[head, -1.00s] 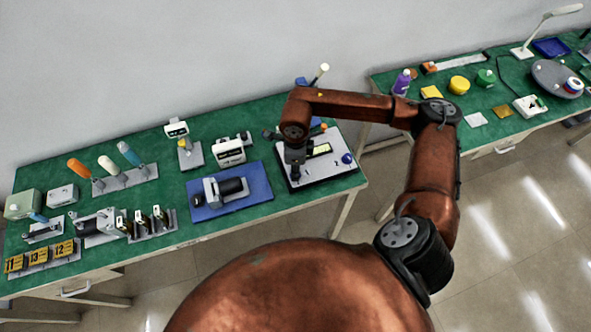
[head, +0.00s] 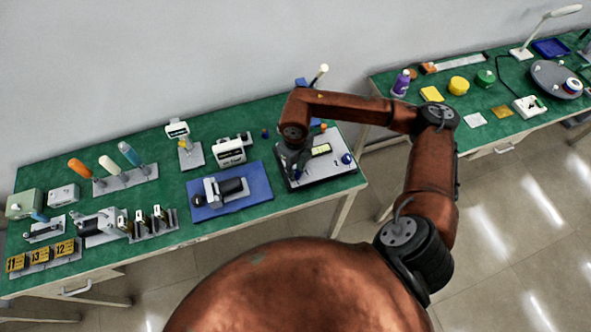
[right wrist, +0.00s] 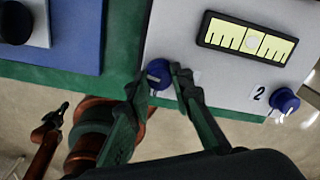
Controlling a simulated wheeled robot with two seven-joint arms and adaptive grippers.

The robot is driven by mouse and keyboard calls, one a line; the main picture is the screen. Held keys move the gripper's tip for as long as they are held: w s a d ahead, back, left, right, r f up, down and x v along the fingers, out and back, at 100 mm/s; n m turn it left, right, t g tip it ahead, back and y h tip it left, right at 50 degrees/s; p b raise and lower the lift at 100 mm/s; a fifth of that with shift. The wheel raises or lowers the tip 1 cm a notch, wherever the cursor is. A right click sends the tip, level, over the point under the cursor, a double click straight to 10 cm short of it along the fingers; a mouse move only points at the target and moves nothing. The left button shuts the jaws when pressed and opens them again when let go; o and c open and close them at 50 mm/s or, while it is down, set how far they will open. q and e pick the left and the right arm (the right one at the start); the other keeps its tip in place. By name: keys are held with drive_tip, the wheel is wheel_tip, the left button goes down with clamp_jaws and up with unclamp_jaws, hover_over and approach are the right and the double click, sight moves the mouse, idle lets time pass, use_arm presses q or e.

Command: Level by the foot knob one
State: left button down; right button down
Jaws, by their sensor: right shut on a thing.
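The levelling plate (head: 322,172) is a pale plate at the right end of the green bench. It carries a yellow level vial (head: 321,150), which also shows in the right wrist view (right wrist: 247,42). Foot knob one (right wrist: 158,75) is a blue knob at the plate's near left corner, its number hidden. My right gripper (right wrist: 160,82) is shut on it, one finger on each side. Knob two (right wrist: 284,102) is blue with a white mark, at the other near corner. An arm of mine with a dark gripper (right wrist: 53,120) hangs low left in the wrist view.
A blue mat (head: 258,198) with a pump (head: 228,187) lies left of the plate. A white gauge box (head: 230,152) stands behind it. Tools and small fixtures fill the bench's left half. A second green bench (head: 497,126) is at right, beyond a gap.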

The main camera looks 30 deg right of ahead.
idle(0.5)
drive_tip(key=c, duration=1.7)
unclamp_jaws()
drive_tip(key=shift+r, duration=0.1)
wheel_tip(320, 180, up, 12)
drive_tip(key=shift+f, duration=0.1)
drive_tip(key=shift+a, duration=0.1)
